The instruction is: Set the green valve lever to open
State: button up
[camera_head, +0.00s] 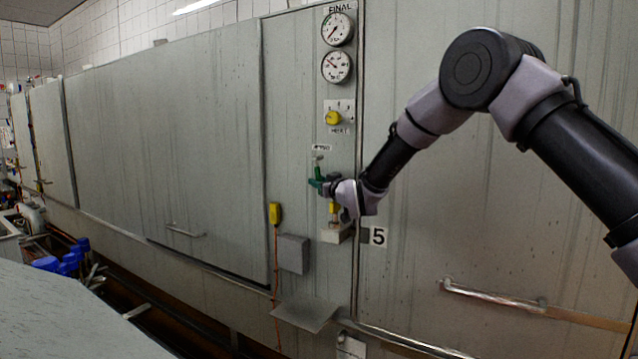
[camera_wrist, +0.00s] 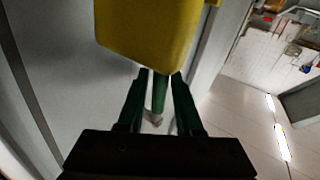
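The green valve lever (camera_head: 318,182) sits on its valve below a small label on the grey panel. My gripper (camera_head: 331,187) is right beside it in the head view and hides part of it. In the wrist view my two dark fingers (camera_wrist: 160,74) stand on either side of the green lever (camera_wrist: 157,93). Thin gaps show between the lever and the fingers, so the gripper looks open around it. Contact at the fingertips is hard to tell.
A yellow part (camera_wrist: 150,35) fills the top of the wrist view, close to the fingertips. A yellow knob (camera_head: 332,118) and two gauges (camera_head: 336,67) are above the lever. A yellow switch box (camera_head: 275,213) and a grey box (camera_head: 293,254) are lower left.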

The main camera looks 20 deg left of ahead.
jog(key=shift+w+a, duration=0.1)
grip_shut()
dwell(1.4)
